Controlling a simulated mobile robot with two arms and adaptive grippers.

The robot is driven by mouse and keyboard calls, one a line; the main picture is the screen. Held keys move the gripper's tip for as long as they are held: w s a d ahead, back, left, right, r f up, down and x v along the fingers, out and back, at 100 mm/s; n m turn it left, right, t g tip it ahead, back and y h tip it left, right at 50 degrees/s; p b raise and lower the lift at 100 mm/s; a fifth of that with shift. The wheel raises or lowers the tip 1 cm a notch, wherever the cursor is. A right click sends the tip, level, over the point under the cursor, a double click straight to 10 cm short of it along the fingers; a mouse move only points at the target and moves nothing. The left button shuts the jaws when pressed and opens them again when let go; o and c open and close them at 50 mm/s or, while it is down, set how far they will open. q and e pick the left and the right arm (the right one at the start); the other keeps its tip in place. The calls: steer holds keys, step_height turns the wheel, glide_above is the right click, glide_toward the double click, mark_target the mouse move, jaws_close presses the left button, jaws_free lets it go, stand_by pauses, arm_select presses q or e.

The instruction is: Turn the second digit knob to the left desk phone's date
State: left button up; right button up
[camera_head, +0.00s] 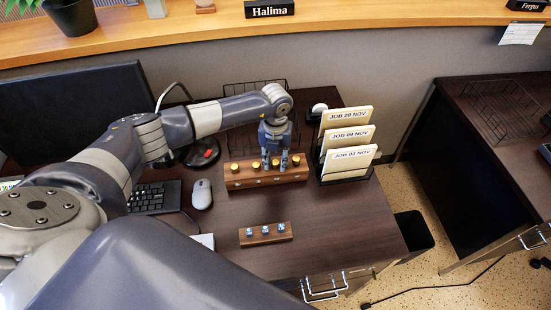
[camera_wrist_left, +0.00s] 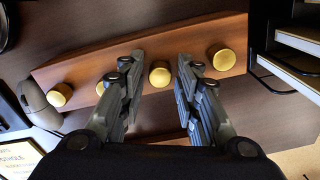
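A long wooden block (camera_head: 240,183) with a row of brass knobs stands on the dark desk. My left gripper (camera_head: 275,162) points down at it from above. In the left wrist view its fingers (camera_wrist_left: 160,70) are open, one on each side of the third knob from the left (camera_wrist_left: 159,74), with gaps showing. The second knob (camera_wrist_left: 100,88) is partly hidden by the left finger. The leftmost knob (camera_wrist_left: 59,95) and the rightmost knob (camera_wrist_left: 222,58) are clear of the fingers. No phone date is readable. My right gripper is out of view.
A card rack (camera_head: 350,174) with job cards stands close right of the block. In front lies a small wooden strip (camera_head: 265,240) with blue-topped pieces. A mouse (camera_head: 202,194) and keyboard (camera_head: 150,198) lie left. The desk's front right is clear.

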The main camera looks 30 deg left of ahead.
arm_select(q)
jaws_close()
steer(key=m+b, duration=0.2)
steer(key=m, duration=0.1)
steer(key=shift+f+b, duration=0.2)
steer(key=shift+b, duration=0.2)
steer(key=m+b, duration=0.3)
steer(key=shift+m, duration=0.3)
steer(key=m+b, duration=0.3)
steer(key=m, duration=0.1)
steer(key=shift+r+m+b, duration=0.2)
steer(key=shift+m+b, duration=1.15)
steer(key=shift+m, duration=0.55)
